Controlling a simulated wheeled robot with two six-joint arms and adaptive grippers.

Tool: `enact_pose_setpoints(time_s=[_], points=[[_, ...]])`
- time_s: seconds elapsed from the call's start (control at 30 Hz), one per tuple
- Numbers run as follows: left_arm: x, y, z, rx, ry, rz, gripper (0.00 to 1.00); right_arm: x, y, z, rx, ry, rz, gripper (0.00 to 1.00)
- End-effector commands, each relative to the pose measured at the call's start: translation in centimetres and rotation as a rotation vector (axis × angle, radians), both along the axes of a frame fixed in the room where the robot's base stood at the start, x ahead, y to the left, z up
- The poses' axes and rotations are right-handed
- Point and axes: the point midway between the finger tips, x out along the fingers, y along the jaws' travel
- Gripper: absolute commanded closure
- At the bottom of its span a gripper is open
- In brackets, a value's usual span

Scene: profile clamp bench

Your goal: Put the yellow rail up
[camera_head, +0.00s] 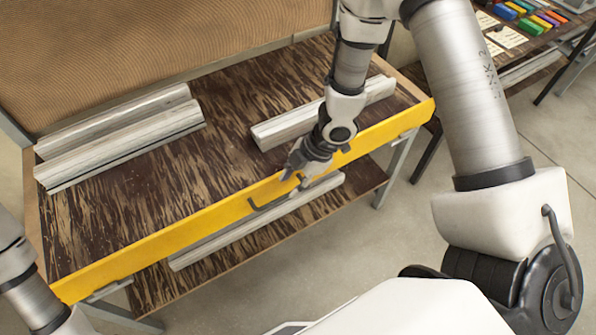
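The yellow rail (190,228) is a long flat bar along the whole front edge of the bench, from lower left to upper right. A dark bent handle (262,205) is on its face near the middle. My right gripper (290,172) comes down over the bench and is at the rail, close to the handle's right end. I cannot tell whether its fingers touch the rail or handle, or how far they are apart. My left arm shows only at the lower left edge, beside the rail's left end; its gripper is out of view.
On the dark streaked bench top (235,115) lie two pale metal profiles (120,140) at left and another (290,125) behind my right gripper. A further profile (225,240) lies on the shelf below. A side table (520,50) with coloured blocks stands at upper right.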

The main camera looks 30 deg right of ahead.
Motion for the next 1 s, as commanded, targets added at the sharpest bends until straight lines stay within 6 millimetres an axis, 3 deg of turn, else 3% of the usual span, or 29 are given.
enact_pose_setpoints(time_s=[0.07, 0.2, 0.4, 0.83, 0.93, 1.0], points=[[0.0, 0.0, 0.0, 0.0, 0.0, 0.0, 0.11, -0.2, -0.8, 2.0, 0.004, -0.007, -0.003, 0.63], [0.0, 0.0, 0.0, 0.0, 0.0, 0.0, 0.11, -0.5, -1.5, 3.6, 0.001, -0.001, 0.001, 0.63], [0.0, 0.0, 0.0, 0.0, 0.0, 0.0, 0.11, -0.7, -1.8, 4.2, -0.001, 0.0, 0.0, 0.63], [0.0, 0.0, 0.0, 0.0, 0.0, 0.0, 0.11, -0.7, -1.8, 4.1, -0.001, 0.003, 0.001, 0.63], [0.0, 0.0, -0.2, 0.0, 0.0, 0.0, 0.11, -1.8, -1.7, 2.4, -0.005, 0.042, 0.005, 0.63], [0.0, 0.0, -0.4, 0.0, 0.0, 0.0, 0.11, -3.5, -1.6, 0.2, -0.017, 0.1, 0.019, 0.63]])
